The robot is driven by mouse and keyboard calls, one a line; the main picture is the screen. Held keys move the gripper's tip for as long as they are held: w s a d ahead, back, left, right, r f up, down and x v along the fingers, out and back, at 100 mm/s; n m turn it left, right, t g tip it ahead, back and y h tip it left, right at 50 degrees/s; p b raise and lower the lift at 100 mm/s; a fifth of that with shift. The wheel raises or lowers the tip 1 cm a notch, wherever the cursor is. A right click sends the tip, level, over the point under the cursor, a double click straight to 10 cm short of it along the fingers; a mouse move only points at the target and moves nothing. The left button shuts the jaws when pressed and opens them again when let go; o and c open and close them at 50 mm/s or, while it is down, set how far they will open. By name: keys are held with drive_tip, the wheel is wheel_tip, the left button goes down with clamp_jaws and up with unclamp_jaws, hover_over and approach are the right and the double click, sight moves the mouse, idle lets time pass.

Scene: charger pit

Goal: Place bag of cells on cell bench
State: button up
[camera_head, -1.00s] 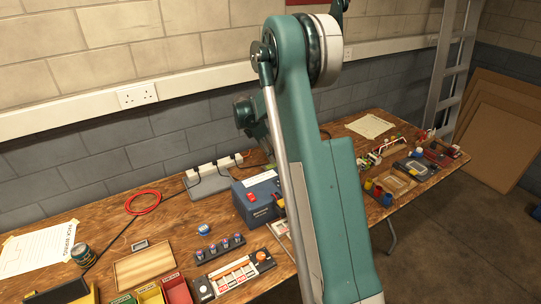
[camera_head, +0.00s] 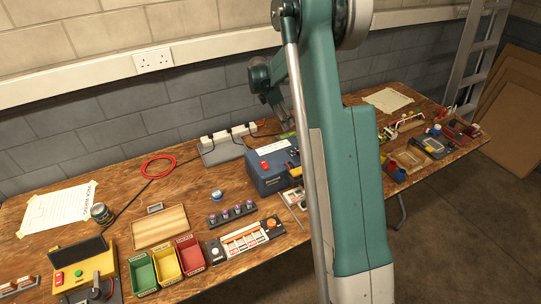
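I cannot make out a bag of cells in this view. A long wooden bench (camera_head: 120,225) runs along the wall; I cannot tell whether it is the cell bench. A holder with several small cylinders (camera_head: 231,213) and a grey tray with orange and white slots (camera_head: 243,240) lie on its front middle. My teal arm rises in front of the bench and hides part of it. My gripper's fingers are not visible; a dark joint of my arm shows above the bench at the back.
A blue box (camera_head: 270,178) and a power strip (camera_head: 222,141) stand near the middle. Green, yellow and red bins (camera_head: 167,264) sit at the front left. Small items crowd the right end. A ladder (camera_head: 470,60) leans at the right.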

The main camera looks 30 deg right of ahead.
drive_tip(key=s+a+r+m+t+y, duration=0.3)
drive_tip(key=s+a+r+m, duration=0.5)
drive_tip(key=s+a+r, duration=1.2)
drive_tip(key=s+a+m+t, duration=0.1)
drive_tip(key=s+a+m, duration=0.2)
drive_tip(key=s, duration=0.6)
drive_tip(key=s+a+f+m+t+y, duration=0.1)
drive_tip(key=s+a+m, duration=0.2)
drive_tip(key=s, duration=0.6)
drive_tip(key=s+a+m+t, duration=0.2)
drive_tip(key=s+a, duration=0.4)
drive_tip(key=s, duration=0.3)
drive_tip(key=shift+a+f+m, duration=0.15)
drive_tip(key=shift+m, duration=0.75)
